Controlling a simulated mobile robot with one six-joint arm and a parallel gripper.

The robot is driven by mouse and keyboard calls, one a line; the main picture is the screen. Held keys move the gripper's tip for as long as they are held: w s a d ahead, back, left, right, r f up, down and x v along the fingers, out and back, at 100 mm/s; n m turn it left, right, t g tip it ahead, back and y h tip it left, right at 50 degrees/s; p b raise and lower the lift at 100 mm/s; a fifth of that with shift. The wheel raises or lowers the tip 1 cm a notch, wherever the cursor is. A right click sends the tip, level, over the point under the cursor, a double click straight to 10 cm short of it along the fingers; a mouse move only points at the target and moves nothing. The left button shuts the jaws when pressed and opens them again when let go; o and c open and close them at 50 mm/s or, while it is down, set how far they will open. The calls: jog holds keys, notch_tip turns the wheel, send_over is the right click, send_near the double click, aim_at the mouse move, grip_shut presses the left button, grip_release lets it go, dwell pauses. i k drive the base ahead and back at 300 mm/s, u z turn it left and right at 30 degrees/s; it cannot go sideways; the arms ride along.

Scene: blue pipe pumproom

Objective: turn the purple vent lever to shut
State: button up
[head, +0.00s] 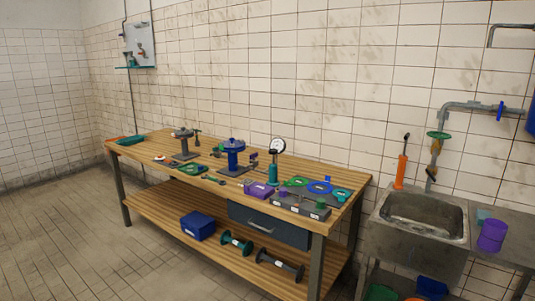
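No lever that I can clearly make out as the purple vent lever shows in the head view. A small dark purple part (253,157) stands on the wooden workbench (160,150), between a blue valve-like fitting (234,150) and a teal post with a round gauge (277,146). It is too small to tell whether it is a lever or how it is turned. A purple block (259,190) lies nearer the bench's front edge. My gripper is not in view.
A grey drawer (268,224) hangs under the bench. A blue box (197,225) and dumbbell-shaped parts sit on its lower shelf. A metal sink (420,216) and a side table with a purple container (491,236) stand at right. Floor at front left is clear.

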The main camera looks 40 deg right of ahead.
aim_at(252, 156)
jog(key=u, duration=0.15)
jog(key=i, duration=0.9)
jog(key=z, duration=0.05)
